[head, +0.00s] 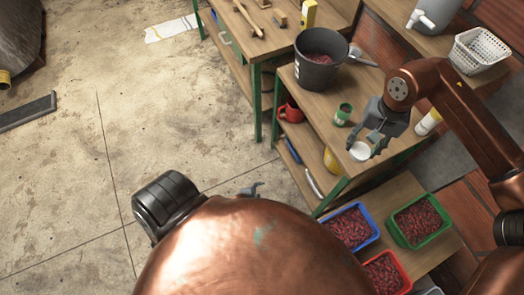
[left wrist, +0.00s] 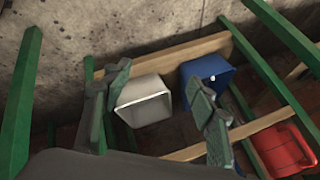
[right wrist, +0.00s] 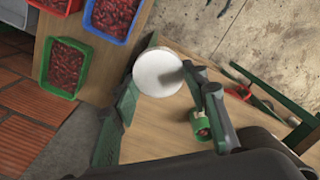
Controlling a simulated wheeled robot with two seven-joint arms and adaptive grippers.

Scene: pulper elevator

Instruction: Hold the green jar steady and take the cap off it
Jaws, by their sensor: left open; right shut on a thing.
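The green jar (head: 343,115) stands upright on the wooden bench, with a dark opening at its top. It also shows in the right wrist view (right wrist: 201,128), beside my right gripper, with red at its mouth. My right gripper (head: 371,146) is shut on a white round cap (head: 360,152), just to the right of the jar and apart from it. The cap shows between the fingers in the right wrist view (right wrist: 158,72). My left gripper (head: 250,190) is open and empty, away from the bench and partly hidden by my arm. No gripper touches the jar.
A black bucket (head: 321,57) of red fruit stands behind the jar. Blue (head: 352,227), green (head: 420,220) and red (head: 388,273) crates of red fruit sit at the lower right. A white basket (head: 481,50) is at the back right. Floor at left is mostly clear.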

